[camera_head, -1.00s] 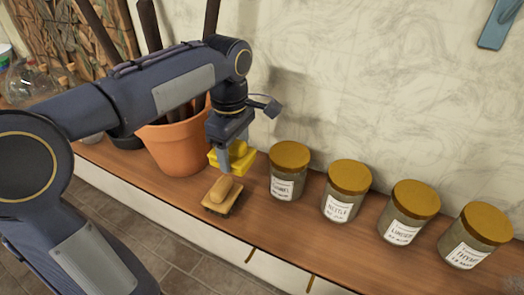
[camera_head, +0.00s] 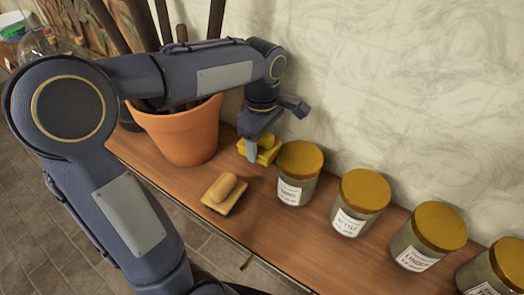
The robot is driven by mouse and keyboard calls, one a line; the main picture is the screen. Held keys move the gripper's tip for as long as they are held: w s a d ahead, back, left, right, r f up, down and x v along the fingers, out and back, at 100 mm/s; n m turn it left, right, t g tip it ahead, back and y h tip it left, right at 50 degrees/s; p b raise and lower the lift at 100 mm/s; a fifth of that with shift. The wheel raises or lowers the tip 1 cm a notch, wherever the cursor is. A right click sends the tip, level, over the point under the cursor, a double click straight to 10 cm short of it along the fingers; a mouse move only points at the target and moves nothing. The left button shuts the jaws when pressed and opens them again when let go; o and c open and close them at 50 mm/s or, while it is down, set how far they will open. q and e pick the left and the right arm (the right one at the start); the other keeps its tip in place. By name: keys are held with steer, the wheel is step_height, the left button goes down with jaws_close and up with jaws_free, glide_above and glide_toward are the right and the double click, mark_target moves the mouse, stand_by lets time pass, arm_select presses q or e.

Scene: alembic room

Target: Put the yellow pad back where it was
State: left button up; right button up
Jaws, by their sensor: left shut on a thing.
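The yellow pad (camera_head: 268,153) is at the back of the wooden shelf, between the terracotta pot and the nearest jar. My left gripper (camera_head: 256,150) points down over it and is shut on it, partly hiding it. I cannot tell whether the pad touches the shelf. A second pad-like block, tan with a rounded wooden grip (camera_head: 223,188), lies nearer the shelf's front edge, apart from the gripper. My right gripper is out of view.
A terracotta pot (camera_head: 184,135) with dark sticks stands left of the gripper. Jars with golden lids, such as the nearest one (camera_head: 298,174), line the shelf (camera_head: 262,222) to the right. The wall (camera_head: 400,90) rises close behind. Glassware stands at far left.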

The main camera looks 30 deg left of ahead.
mark_target(261, 153)
arm_select(q)
steer(key=shift+f, duration=1.8)
steer(key=shift+f, duration=0.1)
steer(key=shift+f, duration=0.15)
steer(key=o, duration=0.9)
step_height(261, 153, up, 8)
